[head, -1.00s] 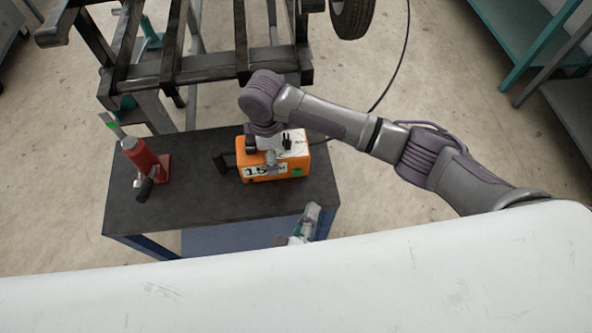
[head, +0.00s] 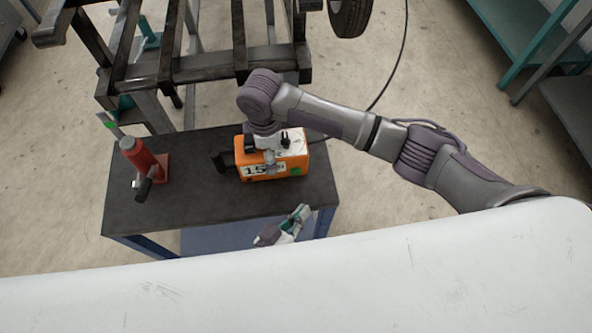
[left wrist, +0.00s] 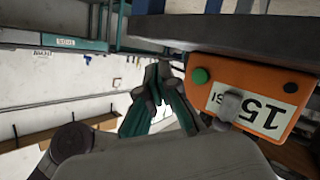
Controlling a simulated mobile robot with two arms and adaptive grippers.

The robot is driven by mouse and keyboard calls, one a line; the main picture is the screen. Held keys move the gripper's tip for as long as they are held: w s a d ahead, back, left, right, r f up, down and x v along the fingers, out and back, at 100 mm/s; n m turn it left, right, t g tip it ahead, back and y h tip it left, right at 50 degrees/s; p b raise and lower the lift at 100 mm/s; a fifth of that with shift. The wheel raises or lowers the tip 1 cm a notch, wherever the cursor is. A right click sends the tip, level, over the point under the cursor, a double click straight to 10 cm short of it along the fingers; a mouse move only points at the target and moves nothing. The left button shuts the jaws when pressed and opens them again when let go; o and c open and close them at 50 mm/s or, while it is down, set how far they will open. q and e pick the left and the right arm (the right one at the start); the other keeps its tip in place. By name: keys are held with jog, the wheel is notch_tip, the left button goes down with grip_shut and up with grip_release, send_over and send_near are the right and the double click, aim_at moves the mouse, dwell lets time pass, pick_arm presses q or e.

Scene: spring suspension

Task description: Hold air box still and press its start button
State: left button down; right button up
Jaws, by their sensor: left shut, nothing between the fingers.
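The orange air box (head: 245,172) with a "15" label stands on the dark cart top. Its green start button (head: 295,171) is at the right end of its front face. The button also shows in the left wrist view (left wrist: 200,76). My right gripper (head: 269,157) reaches down over the box, one finger lying across the front label; its other finger is hidden. My left gripper (head: 302,210) is shut and empty, in front of the box near the cart's front edge, apart from the button. In the left wrist view its fingertips (left wrist: 158,72) are left of the button.
A red bottle jack (head: 146,163) stands on the left of the cart (head: 195,200). A dark metal frame (head: 170,70) and a tyre (head: 350,15) are behind. A hose runs from behind the box. A white surface fills the foreground.

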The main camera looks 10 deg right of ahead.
pick_arm(q)
jog(key=shift+w, duration=3.4)
jog(key=shift+w, duration=0.4)
jog(key=shift+w, duration=0.6)
jog(key=shift+s, duration=0.1)
jog(key=shift+s+r, duration=0.1)
jog(key=shift+s, duration=0.8)
jog(key=s, duration=0.5)
